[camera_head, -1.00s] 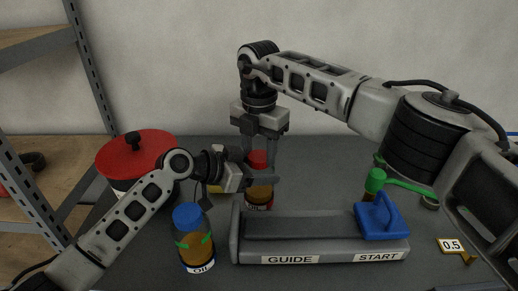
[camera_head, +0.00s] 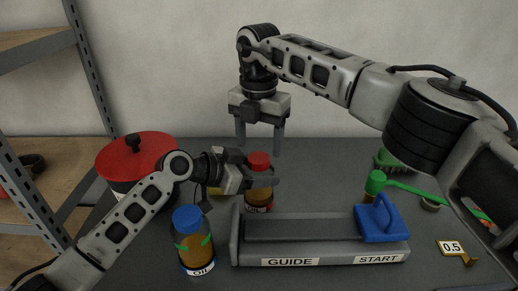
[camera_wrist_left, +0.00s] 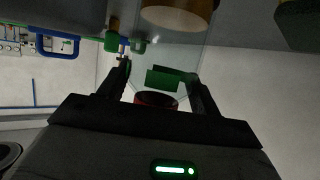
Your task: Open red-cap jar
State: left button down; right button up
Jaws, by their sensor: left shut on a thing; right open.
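The red-cap jar (camera_head: 259,195) stands on the dark table behind the grey guide block, with amber contents and a white label near its base. Its red cap (camera_head: 258,161) sits on top. My left gripper (camera_head: 270,182) is shut on the jar's upper body from the left, just below the cap. In the left wrist view the clear jar wall (camera_wrist_left: 178,55) with green marks is between the fingers. My right gripper (camera_head: 260,140) is above the cap, pointing down, open and empty, with a small gap to the cap.
A blue-cap jar (camera_head: 193,245) labelled OIL stands front left. A red-lidded pot (camera_head: 137,158) is behind my left arm. The grey guide block (camera_head: 310,231) carries a blue-handled piece (camera_head: 380,220) at its START end. Green-handled tools and a 0.5 tag (camera_head: 451,247) lie at the right.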

aim_at(258, 158)
jog(key=shift+r, duration=0.95)
jog(key=shift+c, duration=1.4)
notch_tip(258, 158, up, 3)
jog(key=shift+f+n, duration=0.15)
jog(key=shift+n, duration=0.35)
jog(key=shift+f, duration=3.9)
jog(key=c, duration=0.8)
jog(key=o, duration=1.1)
jog(key=shift+r, duration=0.1)
